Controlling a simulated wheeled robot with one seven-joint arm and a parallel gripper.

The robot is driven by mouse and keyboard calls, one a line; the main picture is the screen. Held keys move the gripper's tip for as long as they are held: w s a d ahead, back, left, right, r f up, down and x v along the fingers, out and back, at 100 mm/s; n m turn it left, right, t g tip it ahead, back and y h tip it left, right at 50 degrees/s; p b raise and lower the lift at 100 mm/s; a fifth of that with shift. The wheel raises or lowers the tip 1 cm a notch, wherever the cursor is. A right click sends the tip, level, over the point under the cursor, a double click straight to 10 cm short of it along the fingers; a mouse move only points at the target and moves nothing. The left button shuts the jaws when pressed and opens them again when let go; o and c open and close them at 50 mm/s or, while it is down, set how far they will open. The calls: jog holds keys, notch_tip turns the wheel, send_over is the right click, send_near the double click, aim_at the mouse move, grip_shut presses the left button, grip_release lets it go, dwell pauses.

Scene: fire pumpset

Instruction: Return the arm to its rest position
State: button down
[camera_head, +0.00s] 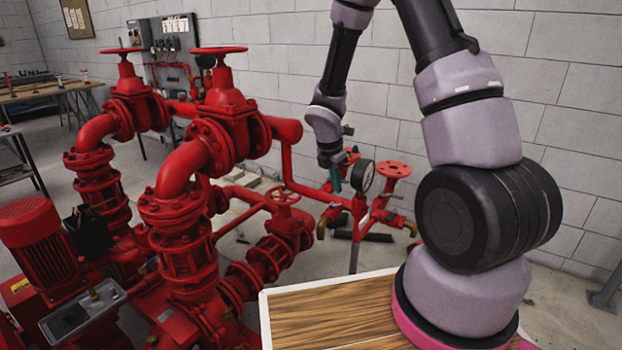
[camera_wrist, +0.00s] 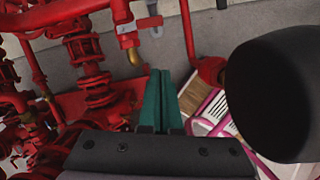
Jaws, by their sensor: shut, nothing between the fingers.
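My gripper (camera_head: 329,182) hangs pointing down from the arm in the head view, near the small red pipework by the wall. In the wrist view my gripper (camera_wrist: 162,76) shows two green fingers held together, with nothing between them. The arm is raised and bent over, reaching from my base at the lower right toward the back. A pressure gauge (camera_head: 362,176) is just right of the fingers in the head view. I cannot tell from this view whether they touch.
Red handwheels (camera_head: 394,170) and pipes stand close around the gripper. Large red pump pipework (camera_head: 187,180) with upright valves fills the left. A block wall (camera_head: 565,90) is behind. A brass fitting (camera_wrist: 133,55) sits near the fingertips in the wrist view.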

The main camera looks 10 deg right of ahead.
jog(key=s+d+r+m+t+y, duration=0.1)
jog(key=s+d+r+m, duration=0.15)
jog(key=r+m, duration=0.65)
jog(key=s+d+r+m+t, duration=0.1)
jog(key=s+r+m, duration=0.35)
jog(key=r, duration=0.75)
jog(key=s+a+r+m+t+y, duration=0.3)
jog(key=s+r+m, duration=1)
jog(key=s+m, duration=0.1)
jog(key=shift+s+r+t, duration=0.3)
jog(key=shift+s+t, duration=0.1)
jog(key=shift+s, duration=0.15)
